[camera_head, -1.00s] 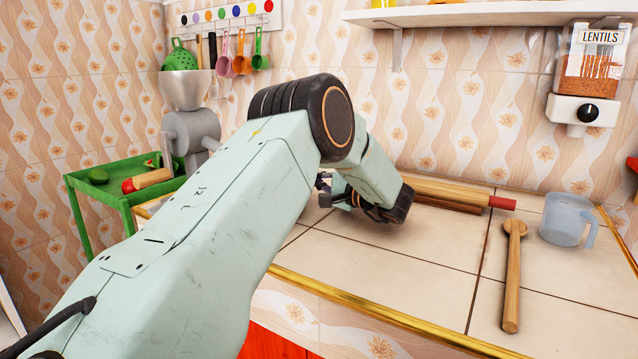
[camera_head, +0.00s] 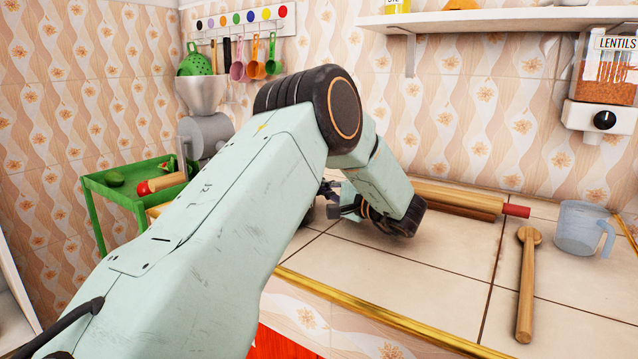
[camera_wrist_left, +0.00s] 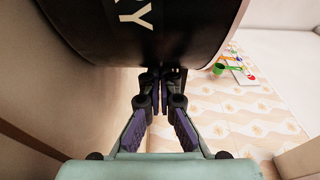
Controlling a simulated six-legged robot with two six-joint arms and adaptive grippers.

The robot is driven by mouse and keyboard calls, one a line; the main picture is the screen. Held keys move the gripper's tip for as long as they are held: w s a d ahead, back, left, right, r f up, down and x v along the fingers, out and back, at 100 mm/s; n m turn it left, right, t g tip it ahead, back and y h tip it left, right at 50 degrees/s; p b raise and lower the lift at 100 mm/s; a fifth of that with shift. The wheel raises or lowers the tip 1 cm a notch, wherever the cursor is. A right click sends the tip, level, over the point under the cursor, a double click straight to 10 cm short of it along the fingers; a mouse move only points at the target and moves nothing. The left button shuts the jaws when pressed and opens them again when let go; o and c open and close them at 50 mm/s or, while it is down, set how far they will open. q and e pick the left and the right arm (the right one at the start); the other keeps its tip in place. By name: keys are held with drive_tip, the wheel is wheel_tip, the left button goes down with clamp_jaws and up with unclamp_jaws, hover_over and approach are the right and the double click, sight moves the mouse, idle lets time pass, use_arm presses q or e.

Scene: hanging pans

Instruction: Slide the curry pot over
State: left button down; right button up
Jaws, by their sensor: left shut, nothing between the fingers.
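The curry pot (camera_wrist_left: 170,30) is a dark, rounded vessel with the white letters "RY" showing, and it fills the top of the left wrist view. In the head view it is mostly or wholly hidden behind my left arm. My left gripper (camera_wrist_left: 160,78) is shut and empty, its fingertips close together just at the pot's lower edge in that picture. I cannot tell whether they touch it. In the head view the left gripper (camera_head: 333,198) is low over the tiled counter, partly covered by my arm. My right gripper is not in view.
A rolling pin (camera_head: 460,197) lies behind my left wrist. A grey grinder (camera_head: 205,135) and green cart (camera_head: 125,183) are at the left. The counter's (camera_head: 420,270) front middle is clear.

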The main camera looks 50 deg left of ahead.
use_arm(q)
drive_tip(key=shift+s+d+r+p, duration=0.25)
drive_tip(key=shift+s+p, duration=0.2)
drive_tip(key=shift+p, duration=0.35)
drive_tip(key=shift+s+d+p, duration=0.1)
drive_tip(key=shift+s+p, duration=0.1)
drive_tip(key=shift+p, duration=0.15)
drive_tip(key=shift+s+f, duration=0.1)
drive_tip(key=shift+s, duration=0.15)
drive_tip(key=shift+w+d+f, duration=0.1)
drive_tip(key=shift+w+d, duration=0.05)
drive_tip(key=d, duration=0.4)
drive_tip(key=w+d, duration=0.1)
drive_tip(key=d, duration=0.6)
drive_tip(key=shift+w+d, duration=0.35)
